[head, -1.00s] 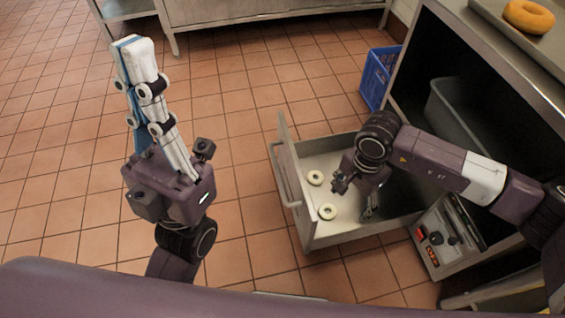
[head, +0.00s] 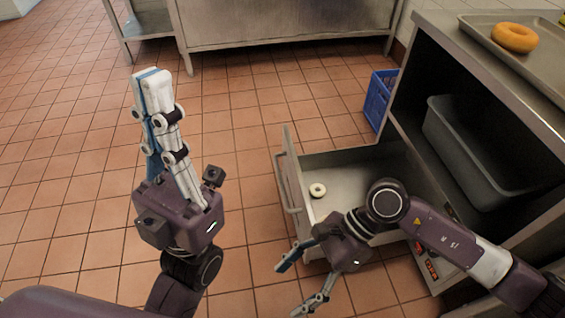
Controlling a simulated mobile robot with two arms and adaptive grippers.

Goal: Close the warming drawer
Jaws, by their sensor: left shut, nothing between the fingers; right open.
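The warming drawer (head: 348,164) is pulled out from the low part of the counter unit at the right. Its front panel and handle (head: 287,188) face left, and a pale bagel (head: 317,190) lies inside. My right gripper (head: 301,287) is open and empty, in front of the drawer's near side, with its fingers pointing left and down. My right arm hides the drawer's near right part. My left gripper (head: 148,77) is shut and empty, pointing up over the floor, well left of the drawer.
A blue crate (head: 379,97) stands behind the drawer. The tiled floor left of the drawer is clear.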

